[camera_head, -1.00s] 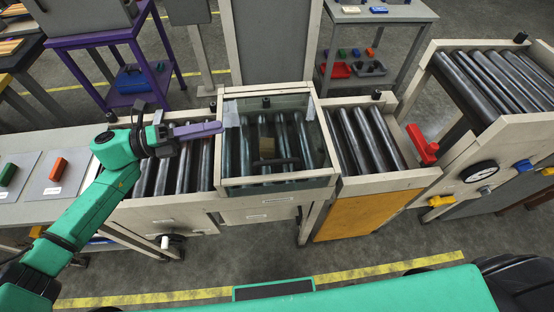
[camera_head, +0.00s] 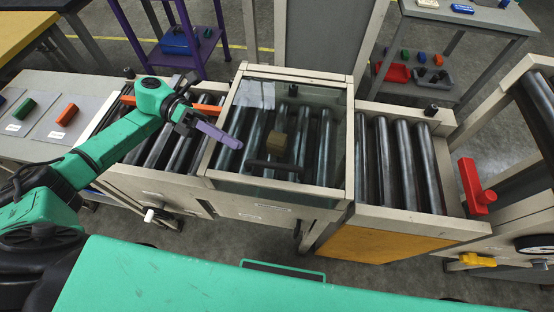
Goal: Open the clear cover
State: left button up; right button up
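The clear cover (camera_head: 312,103) is a see-through panel in a pale frame over the middle roller section, and it lies closed. Its dark bar handle (camera_head: 272,167) is near the front edge. A brown block (camera_head: 277,142) shows through the cover, above the rollers. My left gripper (camera_head: 224,137), with purple fingers, is over the cover's left edge, to the left of and behind the handle in the picture. It appears apart from the handle. Its fingers overlap in this view, so their opening is unclear. My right gripper is not in view.
An orange bar (camera_head: 207,107) shows behind my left gripper. Open rollers (camera_head: 400,165) lie right of the cover. A red fitting (camera_head: 475,187) stands further right. Green and orange blocks (camera_head: 67,115) lie on the left table. A grey panel rises behind the cover.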

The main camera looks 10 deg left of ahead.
aim_at(273, 164)
pick_arm(q)
jog(key=p+x, duration=0.2)
jog(key=x, duration=0.3)
jog(key=p+x, duration=0.2)
jog(key=x, duration=0.3)
jog(key=shift+s+d+r, duration=0.1)
jog(key=shift+d+r, duration=0.1)
jog(key=shift+s+d+f, duration=0.15)
jog(key=shift+d+f, duration=0.15)
jog(key=shift+d, duration=0.1)
grip_shut()
jog(key=shift+r, duration=0.1)
dwell(0.3)
